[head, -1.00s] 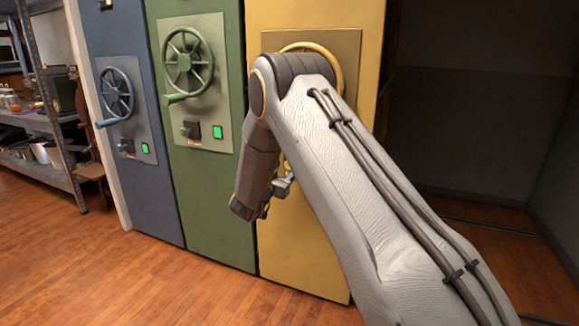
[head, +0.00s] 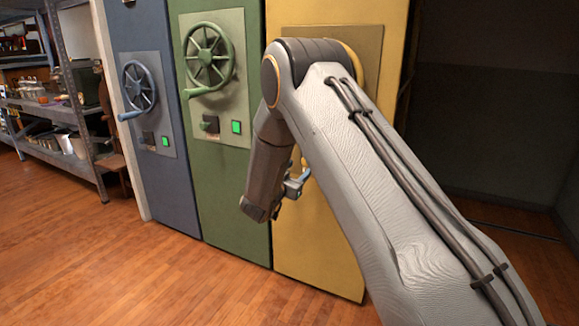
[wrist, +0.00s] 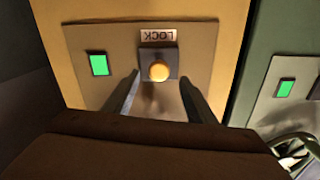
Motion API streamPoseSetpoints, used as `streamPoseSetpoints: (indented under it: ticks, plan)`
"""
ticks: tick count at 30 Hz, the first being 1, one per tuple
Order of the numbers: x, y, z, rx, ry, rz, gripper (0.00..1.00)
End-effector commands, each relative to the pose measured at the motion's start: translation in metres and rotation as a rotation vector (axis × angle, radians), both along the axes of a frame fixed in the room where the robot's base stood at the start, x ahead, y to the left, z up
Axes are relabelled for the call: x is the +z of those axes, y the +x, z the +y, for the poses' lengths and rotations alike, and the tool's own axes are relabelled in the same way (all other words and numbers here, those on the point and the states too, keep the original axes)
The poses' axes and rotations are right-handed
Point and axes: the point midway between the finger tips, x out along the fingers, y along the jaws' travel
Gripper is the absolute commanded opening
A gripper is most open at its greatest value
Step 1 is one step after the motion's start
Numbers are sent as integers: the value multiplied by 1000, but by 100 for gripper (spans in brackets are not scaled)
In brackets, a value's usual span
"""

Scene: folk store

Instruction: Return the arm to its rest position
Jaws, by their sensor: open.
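My arm (head: 375,165) reaches up from the lower right, bends at the top and hangs down in front of the yellow locker door (head: 315,250). In the wrist view my gripper (wrist: 158,98) is open, its two fingers apart with nothing between them. Past the fingertips is a yellow round button (wrist: 159,71) on a dark base, under an upside-down LOCK label (wrist: 159,37). I cannot tell the gap between fingertips and button. In the head view the arm hides most of the yellow door's panel and wheel.
A green door (head: 235,200) and a blue door (head: 180,210) stand left of the yellow one, each with a handwheel and green light. A green light (wrist: 98,64) is lit on the yellow panel. Metal shelving (head: 75,110) stands far left. Wooden floor (head: 120,270) lies clear in front.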

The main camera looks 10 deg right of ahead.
Motion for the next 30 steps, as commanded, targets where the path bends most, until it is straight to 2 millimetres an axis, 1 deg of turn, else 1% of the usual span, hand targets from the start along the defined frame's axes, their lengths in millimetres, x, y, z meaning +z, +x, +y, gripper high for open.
streamPoseSetpoints:
  ticks: [2,4,8,9,11,12,14,15,17,18,20,21,22,23,24,26,27,29,30]
  plan:
    - [8,2,8,37,23,18,51]
    - [16,3,20,97,58,52,51]
    - [34,-5,57,260,139,159,51]
    - [39,-12,69,313,163,201,51]
    - [44,-25,87,390,196,266,51]
    - [48,-36,98,438,214,311,51]
    - [52,-56,113,509,238,382,51]
    - [55,-71,123,554,252,432,51]
    - [58,-96,135,617,269,507,51]
    - [60,-116,142,657,278,561,51]
    - [61,-147,151,711,288,644,51]
    - [61,-169,155,745,292,701,51]
    - [61,-186,158,769,293,745,51]
    - [61,-204,159,791,295,791,51]
    - [60,-229,160,818,295,851,51]
    - [60,-267,158,848,293,943,51]
    - [59,-293,156,868,287,1005,51]
    - [57,-331,150,888,279,1097,51]
    - [56,-353,145,897,271,1152,51]
